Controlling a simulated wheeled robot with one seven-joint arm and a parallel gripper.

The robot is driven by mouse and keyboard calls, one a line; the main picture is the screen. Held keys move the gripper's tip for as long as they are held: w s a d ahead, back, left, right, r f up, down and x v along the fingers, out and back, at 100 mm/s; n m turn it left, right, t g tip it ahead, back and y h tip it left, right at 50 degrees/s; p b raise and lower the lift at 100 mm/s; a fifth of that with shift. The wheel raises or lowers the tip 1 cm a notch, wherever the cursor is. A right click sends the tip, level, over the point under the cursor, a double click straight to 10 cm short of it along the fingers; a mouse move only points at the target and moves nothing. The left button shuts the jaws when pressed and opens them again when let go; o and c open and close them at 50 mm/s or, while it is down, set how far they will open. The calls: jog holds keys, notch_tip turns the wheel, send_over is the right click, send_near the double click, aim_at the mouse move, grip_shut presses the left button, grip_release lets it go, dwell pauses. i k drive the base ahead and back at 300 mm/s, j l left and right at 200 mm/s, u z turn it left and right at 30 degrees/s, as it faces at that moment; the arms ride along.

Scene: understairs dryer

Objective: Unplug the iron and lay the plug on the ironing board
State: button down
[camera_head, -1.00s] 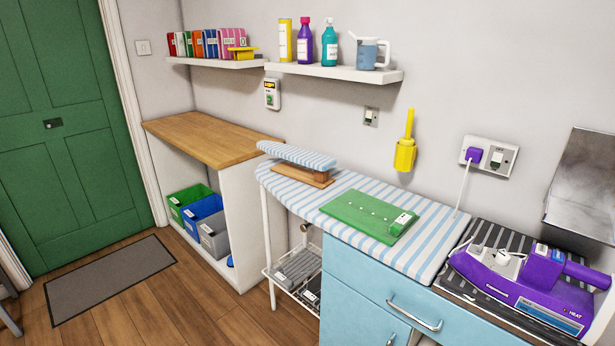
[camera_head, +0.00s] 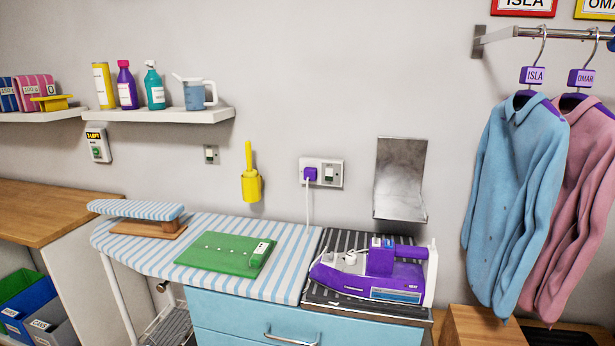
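The purple iron (camera_head: 375,273) rests on a dark striped mat (camera_head: 405,309) at the right end of the counter. Its purple plug (camera_head: 311,174) sits in the white double wall socket (camera_head: 333,181) above. A white cord (camera_head: 308,208) hangs down from the plug to the counter. The ironing board (camera_head: 210,275) has a blue and white striped cover and lies to the left of the iron. My gripper does not show in the camera_head view.
A metal plate (camera_head: 401,178) is on the wall right of the socket. A blue shirt (camera_head: 510,190) and a pink shirt (camera_head: 570,200) hang at the right. The striped cover between cloth and mat is bare.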

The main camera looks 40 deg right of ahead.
aim_at(310, 172)
jog(key=i+j, duration=0.15)
jog(key=i, duration=0.35)
jog(key=i+j, duration=0.15)
jog(key=i, duration=0.4)
jog(key=i+j+z, duration=0.1)
jog(key=i, duration=0.4)
